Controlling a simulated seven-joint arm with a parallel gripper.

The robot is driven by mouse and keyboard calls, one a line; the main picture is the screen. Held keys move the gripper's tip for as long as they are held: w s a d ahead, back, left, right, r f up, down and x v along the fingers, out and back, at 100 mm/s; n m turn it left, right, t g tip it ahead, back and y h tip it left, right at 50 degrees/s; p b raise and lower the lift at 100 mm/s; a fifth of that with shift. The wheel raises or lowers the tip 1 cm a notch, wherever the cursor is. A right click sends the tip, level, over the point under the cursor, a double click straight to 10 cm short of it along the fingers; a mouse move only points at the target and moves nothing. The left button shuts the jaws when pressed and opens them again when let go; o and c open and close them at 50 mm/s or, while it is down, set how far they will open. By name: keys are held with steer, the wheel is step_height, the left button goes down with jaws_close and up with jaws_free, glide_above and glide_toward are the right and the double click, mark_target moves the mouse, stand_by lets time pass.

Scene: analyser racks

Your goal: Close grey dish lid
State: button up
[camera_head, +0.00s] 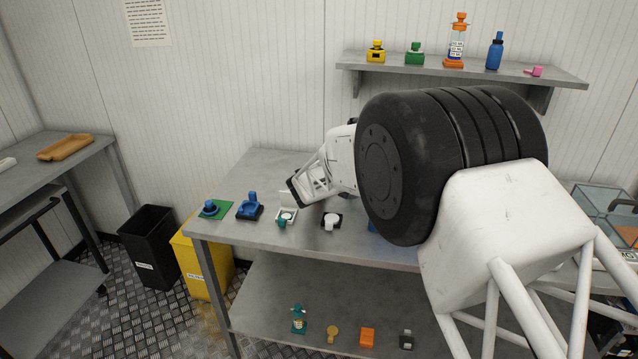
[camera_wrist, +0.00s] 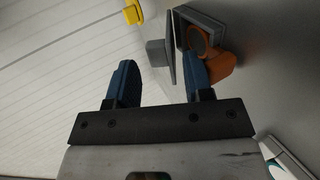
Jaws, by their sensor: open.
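In the wrist view a grey lid (camera_wrist: 172,48) stands swung open beside the dish, seen nearly edge-on. A grey block like a knob (camera_wrist: 156,53) sticks out from its left face. The dish (camera_wrist: 198,20) is a grey frame to the right, with a round opening and orange parts (camera_wrist: 222,70). My gripper (camera_wrist: 158,63) is open with dark blue fingers. The knob appears in the gap between the fingertips; contact cannot be told. The right finger overlaps the lid's lower edge and part of the dish. I cannot make out the dish in the head view.
A yellow object (camera_wrist: 133,12) shows at the wrist view's top, and a white-and-teal item (camera_wrist: 285,155) at lower right. In the head view, a blue item (camera_head: 250,207) and several others line the table's front (camera_head: 222,228). A shelf (camera_head: 460,68) with bottles hangs above.

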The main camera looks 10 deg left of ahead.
steer(key=shift+v, duration=2.65)
